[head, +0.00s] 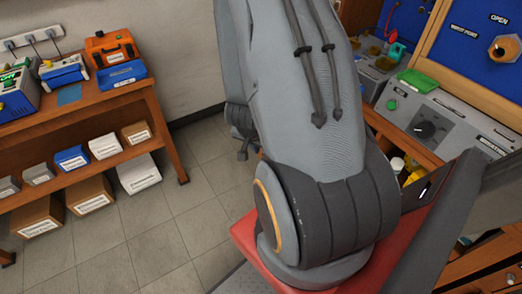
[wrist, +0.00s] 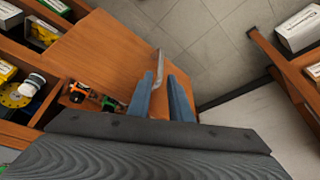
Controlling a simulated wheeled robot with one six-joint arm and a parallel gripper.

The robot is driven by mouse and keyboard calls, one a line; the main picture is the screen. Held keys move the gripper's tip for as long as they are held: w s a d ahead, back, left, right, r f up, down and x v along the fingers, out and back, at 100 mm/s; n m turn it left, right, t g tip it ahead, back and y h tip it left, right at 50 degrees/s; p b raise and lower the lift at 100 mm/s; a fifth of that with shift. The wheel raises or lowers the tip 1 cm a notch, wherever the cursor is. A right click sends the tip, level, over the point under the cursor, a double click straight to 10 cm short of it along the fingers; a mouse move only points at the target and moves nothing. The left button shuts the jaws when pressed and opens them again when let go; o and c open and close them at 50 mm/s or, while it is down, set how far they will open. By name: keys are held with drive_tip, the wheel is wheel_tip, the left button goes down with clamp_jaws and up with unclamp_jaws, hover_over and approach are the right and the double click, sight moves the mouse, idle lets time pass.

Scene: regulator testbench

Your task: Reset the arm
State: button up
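My arm (head: 310,120) fills the middle of the head view, bent over a red base; its gripper is hidden there. In the wrist view my gripper (wrist: 161,80) shows two blue fingers spread apart, with a gap between them. A metal bar handle (wrist: 158,66) on the edge of a wooden panel (wrist: 100,55) shows between and beyond the fingertips. I cannot tell whether the fingers touch it. Nothing is seen gripped.
A wooden shelf unit (head: 150,100) with boxes and an orange case (head: 111,48) stands left. A grey console (head: 430,125) and blue panel (head: 470,40) are right. Open compartments with jars lie left in the wrist view. Tiled floor (head: 165,225) is clear.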

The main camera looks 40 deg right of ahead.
idle(0.3)
drive_tip(key=w+a+r+n+t+y, duration=0.1)
drive_tip(key=w+a+r+n+y, duration=0.1)
drive_tip(key=w+a+r+n, duration=0.3)
drive_tip(key=w+a+r+y, duration=0.1)
drive_tip(key=a+r, duration=0.2)
drive_tip(key=a, duration=0.4)
drive_tip(key=s+a+r+n+g+y+b, duration=0.1)
drive_tip(key=s+a+r+n, duration=0.4)
drive_tip(key=a+r+n, duration=0.3)
wheel_tip(320, 180, up, 3)
drive_tip(key=shift+s+a+f, duration=0.1)
drive_tip(key=shift+s+a, duration=0.05)
drive_tip(key=shift+a, duration=0.75)
